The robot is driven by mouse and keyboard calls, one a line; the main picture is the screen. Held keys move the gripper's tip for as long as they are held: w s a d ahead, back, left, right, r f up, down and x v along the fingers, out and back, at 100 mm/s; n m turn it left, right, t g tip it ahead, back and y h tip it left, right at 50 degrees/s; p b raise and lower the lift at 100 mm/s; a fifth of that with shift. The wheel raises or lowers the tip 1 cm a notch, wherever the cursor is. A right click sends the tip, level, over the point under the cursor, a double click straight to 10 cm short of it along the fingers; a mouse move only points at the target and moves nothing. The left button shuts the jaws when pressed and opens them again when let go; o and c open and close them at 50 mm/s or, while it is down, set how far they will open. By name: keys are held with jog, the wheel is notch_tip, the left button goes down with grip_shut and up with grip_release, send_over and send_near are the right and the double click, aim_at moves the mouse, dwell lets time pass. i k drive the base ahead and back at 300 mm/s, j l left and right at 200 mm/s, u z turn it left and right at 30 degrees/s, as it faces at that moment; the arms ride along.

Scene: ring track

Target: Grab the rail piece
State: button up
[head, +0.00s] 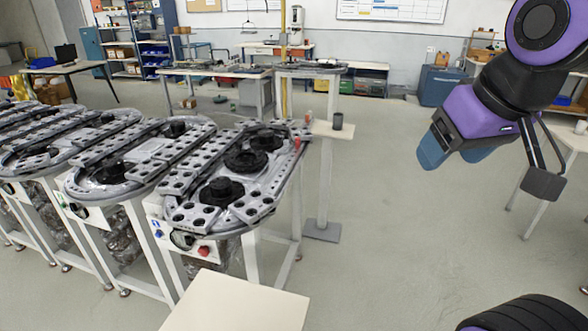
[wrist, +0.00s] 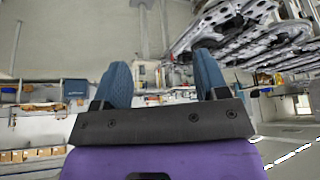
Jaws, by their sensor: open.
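Several oval ring tracks stand in a row on white frames at the left of the head view. The nearest track (head: 185,216) carries grey perforated strips and black round parts. I cannot tell which part, if any, is a loose rail piece. My gripper (head: 452,158) hangs at the upper right, well apart from the tracks, over open floor. In the wrist view my gripper (wrist: 163,78) shows two blue fingers spread apart with nothing between them. The wrist picture looks upside down, and the tracks (wrist: 225,25) show at its upper right.
A small pedestal table (head: 325,130) with a dark cup (head: 337,121) stands beside the nearest track's far end. A pale tabletop (head: 236,304) lies at the bottom front. A white table (head: 569,137) stands at right. The floor (head: 400,235) in the middle is clear.

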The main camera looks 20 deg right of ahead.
aim_at(285, 168)
jog(key=k, duration=0.2)
jog(key=k+u, duration=0.25)
jog(key=u, duration=0.15)
jog(key=k+j+u, duration=0.1)
jog(key=u, duration=0.3)
jog(key=i+l+u, duration=0.2)
jog(key=l, duration=0.25)
jog(key=l+u, duration=0.2)
jog(key=l, duration=0.25)
jog(key=i+l+u, duration=0.2)
jog(key=l, duration=0.25)
jog(key=i+l, duration=0.1)
jog(key=l, duration=0.45)
jog(key=i+l, duration=0.1)
jog(key=l, duration=0.45)
jog(key=i+l, duration=0.1)
jog(key=l, duration=0.5)
jog(key=i+l, duration=0.1)
jog(key=l, duration=0.45)
jog(key=i+l, duration=0.1)
jog(key=l, duration=0.45)
